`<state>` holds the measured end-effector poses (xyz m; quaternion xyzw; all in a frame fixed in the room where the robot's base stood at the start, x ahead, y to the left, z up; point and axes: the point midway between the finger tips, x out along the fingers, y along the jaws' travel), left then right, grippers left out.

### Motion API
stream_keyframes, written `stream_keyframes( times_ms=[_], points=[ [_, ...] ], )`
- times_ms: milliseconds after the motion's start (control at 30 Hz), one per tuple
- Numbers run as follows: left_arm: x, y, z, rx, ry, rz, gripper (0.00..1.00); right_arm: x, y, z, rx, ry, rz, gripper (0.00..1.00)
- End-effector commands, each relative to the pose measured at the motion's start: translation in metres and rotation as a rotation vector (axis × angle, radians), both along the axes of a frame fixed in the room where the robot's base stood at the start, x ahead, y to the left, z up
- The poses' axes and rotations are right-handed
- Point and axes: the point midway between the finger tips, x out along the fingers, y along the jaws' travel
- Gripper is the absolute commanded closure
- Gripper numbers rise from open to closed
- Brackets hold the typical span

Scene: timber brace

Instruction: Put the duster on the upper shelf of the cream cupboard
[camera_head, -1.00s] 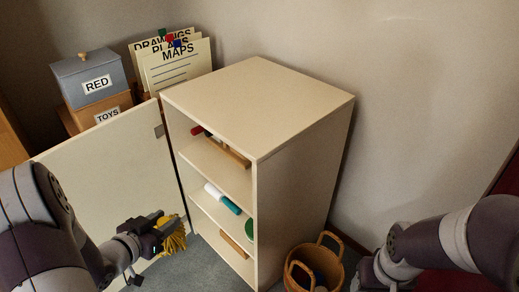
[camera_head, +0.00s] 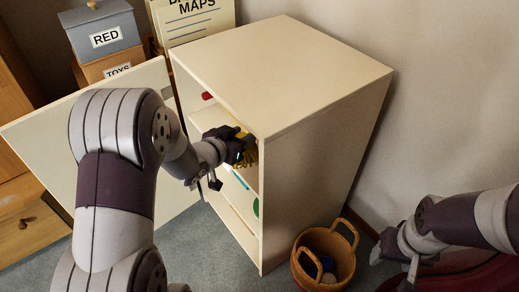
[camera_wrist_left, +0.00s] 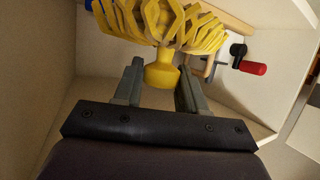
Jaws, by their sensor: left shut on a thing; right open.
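The cream cupboard (camera_head: 290,70) stands with its door (camera_head: 40,135) open to the left. My left gripper (camera_head: 243,150) is in its front opening, at the height of the upper compartment. It is shut on the yellow duster (camera_head: 253,153), mostly hidden behind the gripper in the head view. In the left wrist view the duster (camera_wrist_left: 160,25) has looped yellow fronds pointing into the cupboard, and its rounded yellow end sits between the fingers. The upper shelf is largely hidden by my arm in the head view. My right gripper (camera_head: 392,262) is open and empty at the lower right.
In the left wrist view, a clamp-like tool with a red handle (camera_wrist_left: 253,68) and a wooden bar (camera_wrist_left: 228,18) lie inside, beyond the duster. A wicker basket (camera_head: 335,270) stands on the floor at right. A grey RED box (camera_head: 103,32) stands behind the door.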

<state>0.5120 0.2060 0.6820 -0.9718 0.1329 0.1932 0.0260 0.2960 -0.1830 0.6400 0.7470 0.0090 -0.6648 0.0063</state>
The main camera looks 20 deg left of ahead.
Motion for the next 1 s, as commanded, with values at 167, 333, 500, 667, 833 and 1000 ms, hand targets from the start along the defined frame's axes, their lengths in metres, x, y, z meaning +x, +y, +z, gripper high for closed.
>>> stream_keyframes(
  times_ms=[167,333,500,667,833,1000],
  points=[
    [0.034,-0.026,-0.003,0.001,-0.002,-0.003,0.96,0.000,0.000,-0.015,0.000,0.000,0.000,0.38],
    [0.040,-0.031,-0.019,0.000,0.001,0.001,0.96,0.000,0.000,-0.026,0.000,0.000,0.000,0.38],
    [0.040,-0.031,-0.034,0.001,0.002,0.001,0.96,0.000,0.000,-0.035,0.000,-0.001,0.000,0.38],
    [0.040,-0.030,-0.070,0.000,0.001,0.001,0.96,0.000,0.000,-0.058,0.000,0.000,0.000,0.38],
    [0.043,-0.033,-0.070,0.000,0.000,0.001,0.96,0.000,0.000,-0.060,0.000,0.000,0.000,0.38],
    [0.043,-0.033,-0.072,0.000,0.000,0.001,0.96,0.000,0.000,-0.061,0.000,-0.001,0.000,0.38]
  ],
)
